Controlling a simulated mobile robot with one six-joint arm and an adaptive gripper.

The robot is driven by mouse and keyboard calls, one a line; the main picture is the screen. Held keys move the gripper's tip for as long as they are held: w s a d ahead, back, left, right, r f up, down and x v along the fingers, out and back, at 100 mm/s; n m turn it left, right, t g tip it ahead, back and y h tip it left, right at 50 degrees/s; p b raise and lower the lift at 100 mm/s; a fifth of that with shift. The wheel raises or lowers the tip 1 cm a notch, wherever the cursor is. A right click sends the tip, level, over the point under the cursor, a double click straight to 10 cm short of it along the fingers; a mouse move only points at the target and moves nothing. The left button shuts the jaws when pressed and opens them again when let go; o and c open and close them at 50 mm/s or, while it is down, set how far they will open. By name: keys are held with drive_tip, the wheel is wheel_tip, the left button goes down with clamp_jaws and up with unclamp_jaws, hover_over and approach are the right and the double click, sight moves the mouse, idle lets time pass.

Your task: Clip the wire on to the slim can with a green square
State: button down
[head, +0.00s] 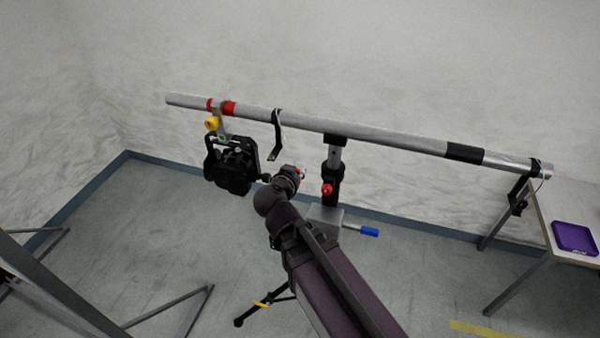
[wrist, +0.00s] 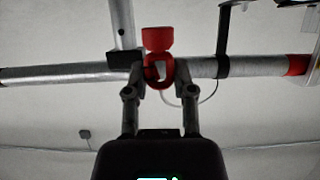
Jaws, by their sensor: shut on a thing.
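My gripper (head: 301,172) is in front of the pipe, between the hanging can and the stand. In the wrist view its fingertips (wrist: 153,75) are shut on a red ring-like clip (wrist: 159,83). A thin pale wire (wrist: 213,90) shows beside the clip and curves up to the right; its far end is unclear. The black can (head: 230,172) hangs from the left part of the pipe, to the left of my gripper and apart from it. A small green square (head: 222,138) shows near its top. A yellow knob (head: 211,123) is on its clamp.
The long grey pipe (head: 390,143) runs across on a stand with a red knob (head: 326,189). A black hook strap (head: 277,135) hangs between can and stand. A table with a purple tray (head: 574,238) is at right. A blue-ended handle (head: 369,232) sticks out below.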

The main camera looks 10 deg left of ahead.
drive_tip(key=shift+w+a, duration=0.1)
drive_tip(key=shift+a, duration=0.05)
drive_tip(key=shift+w+a+f, duration=0.1)
drive_tip(key=shift+w+a, duration=1.95)
drive_tip(key=shift+a, duration=1.75)
drive_tip(key=shift+w+a+f, duration=0.1)
drive_tip(key=shift+w+a, duration=2)
drive_tip(key=shift+a, duration=1.75)
drive_tip(key=shift+w+a+f, duration=0.1)
drive_tip(key=shift+w+a, duration=1.95)
drive_tip(key=shift+a, duration=1.75)
